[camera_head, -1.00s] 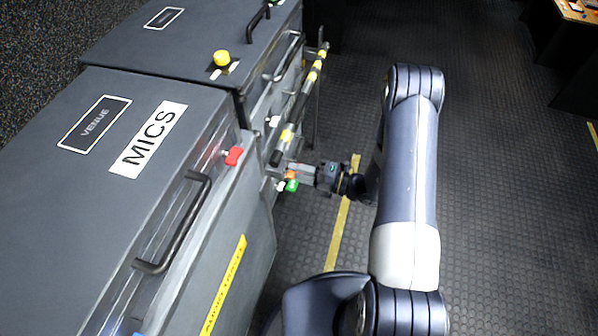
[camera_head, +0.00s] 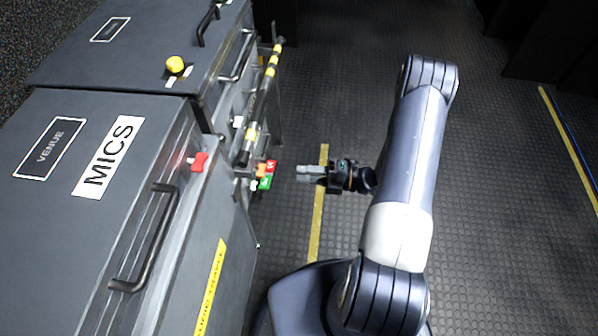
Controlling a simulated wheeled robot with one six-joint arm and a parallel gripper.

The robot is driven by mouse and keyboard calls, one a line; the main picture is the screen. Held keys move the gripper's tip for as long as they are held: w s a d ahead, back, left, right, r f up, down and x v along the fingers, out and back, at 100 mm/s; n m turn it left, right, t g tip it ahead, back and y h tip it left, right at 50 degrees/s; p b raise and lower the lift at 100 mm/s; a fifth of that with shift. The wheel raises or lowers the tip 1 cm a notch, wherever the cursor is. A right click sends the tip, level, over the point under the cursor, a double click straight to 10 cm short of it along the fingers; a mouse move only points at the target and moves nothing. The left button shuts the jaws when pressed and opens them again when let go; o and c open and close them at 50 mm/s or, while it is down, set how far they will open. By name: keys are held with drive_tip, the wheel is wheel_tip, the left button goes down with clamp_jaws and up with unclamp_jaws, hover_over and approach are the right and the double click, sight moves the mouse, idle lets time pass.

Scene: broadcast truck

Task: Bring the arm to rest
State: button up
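My gripper (camera_head: 302,173) is right of the grey cases, over the black floor (camera_head: 300,225) and a yellow floor line. It points left toward the cases and stands clear of them, with a gap to the small coloured tags. Nothing shows between its fingertips. The fingers look small and close together, and I cannot tell whether they are open or shut. My arm rises on the right and bends down to the gripper.
A grey case marked MICS (camera_head: 107,157) fills the left, with a black handle (camera_head: 147,238) and a red latch (camera_head: 198,161). Red, green and orange tags (camera_head: 265,175) hang at its side. A second case with a yellow knob (camera_head: 175,64) stands behind. Floor right of my arm is clear.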

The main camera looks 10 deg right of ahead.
idle(0.3)
drive_tip(key=x, duration=1.1)
drive_tip(key=shift+b, duration=0.35)
drive_tip(key=shift+d, duration=0.2)
